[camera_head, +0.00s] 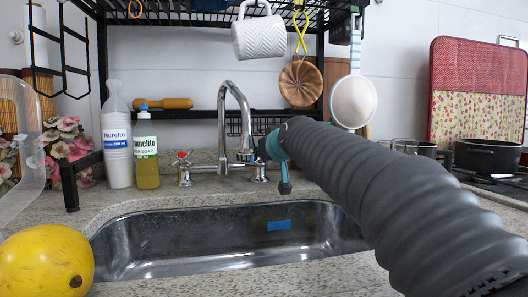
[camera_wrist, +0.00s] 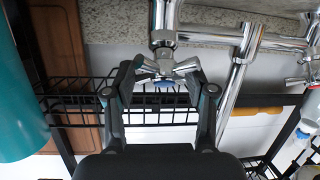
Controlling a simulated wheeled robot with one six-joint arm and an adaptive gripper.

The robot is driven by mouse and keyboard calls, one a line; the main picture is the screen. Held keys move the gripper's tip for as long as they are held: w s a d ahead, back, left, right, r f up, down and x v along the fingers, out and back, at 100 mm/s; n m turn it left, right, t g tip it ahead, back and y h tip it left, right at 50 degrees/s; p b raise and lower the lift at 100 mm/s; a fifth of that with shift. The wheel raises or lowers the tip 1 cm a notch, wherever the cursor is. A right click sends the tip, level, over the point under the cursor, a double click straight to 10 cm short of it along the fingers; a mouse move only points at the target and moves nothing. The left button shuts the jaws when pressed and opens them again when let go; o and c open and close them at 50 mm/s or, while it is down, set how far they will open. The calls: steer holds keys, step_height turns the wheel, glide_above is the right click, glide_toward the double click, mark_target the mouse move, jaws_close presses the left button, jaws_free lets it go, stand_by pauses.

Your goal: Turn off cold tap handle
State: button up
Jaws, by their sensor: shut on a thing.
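The chrome faucet (camera_head: 236,105) stands behind the sink with a tap on each side. The left tap handle (camera_head: 182,158) has a red mark. The cold tap handle (camera_wrist: 165,69), a chrome cross with a blue cap, is between my gripper's two fingers in the wrist view. My gripper (camera_wrist: 165,76) is shut on this handle, one finger at each side. In the head view my arm comes in from the right and hides most of the cold handle. The spout pipe also shows in the wrist view (camera_wrist: 240,75).
The steel sink (camera_head: 140,240) lies in front with a blue sponge (camera_head: 279,225) in it. Bottles (camera_head: 147,150) stand left of the faucet. A yellow fruit (camera_head: 45,262) is at the front left. The black rack (camera_head: 200,114) holds a hanging mug (camera_head: 259,37) above. A pot (camera_head: 487,154) stands right.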

steer(key=shift+f, duration=0.1)
stand_by(0.4)
steer(key=o, duration=1.2)
steer(key=shift+w, duration=0.15)
steer(key=shift+n+b, duration=0.4)
steer(key=shift+b, duration=0.2)
